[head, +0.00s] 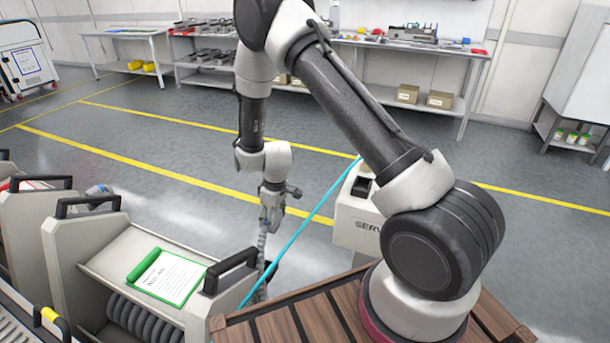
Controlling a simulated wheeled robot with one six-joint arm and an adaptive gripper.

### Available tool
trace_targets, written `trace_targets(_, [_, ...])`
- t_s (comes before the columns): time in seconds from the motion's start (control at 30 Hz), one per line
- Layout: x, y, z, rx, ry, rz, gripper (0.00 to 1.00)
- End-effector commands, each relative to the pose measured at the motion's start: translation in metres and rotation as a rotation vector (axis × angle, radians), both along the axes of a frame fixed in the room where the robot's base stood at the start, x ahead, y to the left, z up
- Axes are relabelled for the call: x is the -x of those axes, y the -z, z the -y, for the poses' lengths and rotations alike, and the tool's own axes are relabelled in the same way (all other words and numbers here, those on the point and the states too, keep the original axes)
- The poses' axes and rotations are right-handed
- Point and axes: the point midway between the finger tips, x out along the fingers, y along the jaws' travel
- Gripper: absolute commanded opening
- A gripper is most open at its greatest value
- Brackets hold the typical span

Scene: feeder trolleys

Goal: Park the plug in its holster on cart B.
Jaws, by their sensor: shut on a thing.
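My gripper (270,222) hangs pointing down from my arm, beyond the near carts. It is shut on what looks like the plug, which is small and mostly hidden by the fingers. A grey ribbed cable (262,243) hangs straight down below the fingers. It passes behind a black cart handle (232,270). A feeder cart (95,250) stands at the lower left with a green-edged card (167,277) on its sloped top. I cannot read which cart is B. A dark shape sits just right of the cable, low down; I cannot tell whether it is the holster.
A teal line (318,208) runs slantwise just right of my gripper. A pale box marked "SERV" (358,222) stands to the right. More cart handles (88,205) rise at left. Open grey floor (150,160) with yellow lines lies behind; benches (440,50) line the wall.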

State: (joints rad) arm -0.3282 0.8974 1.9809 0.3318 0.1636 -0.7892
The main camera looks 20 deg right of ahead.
Motion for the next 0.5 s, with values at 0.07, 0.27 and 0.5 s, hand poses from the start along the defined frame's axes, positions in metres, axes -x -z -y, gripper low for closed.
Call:
trace_targets(0.07, [0.01, 0.033, -0.019, 0.002, 0.0, -0.005, 0.19])
trace_targets(0.27, [0.024, 0.075, -0.041, 0.0, 0.007, 0.0, 0.19])
trace_targets(0.5, [0.028, 0.088, -0.044, 0.0, 0.007, 0.0, 0.19])
